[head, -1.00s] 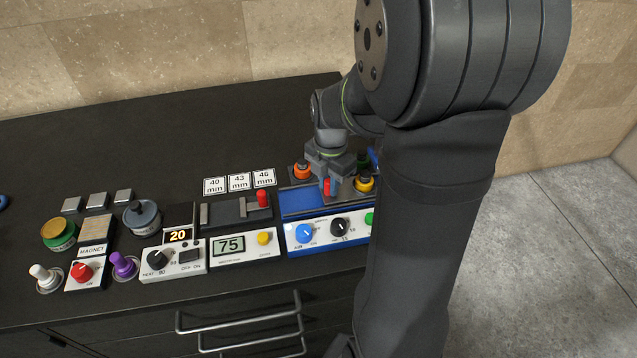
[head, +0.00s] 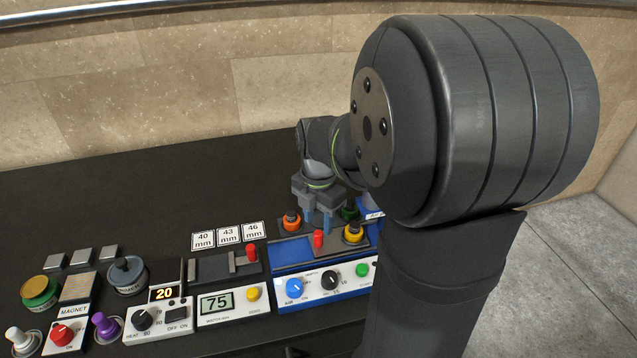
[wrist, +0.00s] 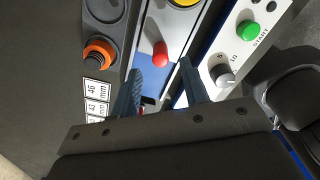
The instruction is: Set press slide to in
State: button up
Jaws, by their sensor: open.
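The press slide is a grey plate with a red knob (head: 318,238) on the blue press unit (head: 320,284). The plate sits toward the right of the blue bed (head: 288,251), leaving bare blue on its left. In the wrist view the red knob (wrist: 160,53) stands just beyond the fingertips, roughly between their lines. My gripper (head: 317,226) is open and empty, pointing down just behind and above the knob in the head view. Its two fingers also show in the wrist view (wrist: 162,78). Fingers and knob appear apart.
An orange knob (head: 291,220) and a yellow knob (head: 353,232) stand close on either side. A gauge with another red knob (head: 252,252) lies to the left. Label cards (head: 229,234) stand behind it. The table behind is clear.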

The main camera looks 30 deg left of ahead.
aim_at(318, 233)
notch_tip(318, 233, up, 12)
dwell(0.3)
notch_tip(318, 233, down, 18)
jog(key=m, duration=1.3)
jog(key=shift+s+r+m, duration=0.1)
jog(key=shift+r+m, duration=0.05)
jog(key=shift+m, duration=0.15)
jog(key=shift+a, duration=0.1)
grip_shut()
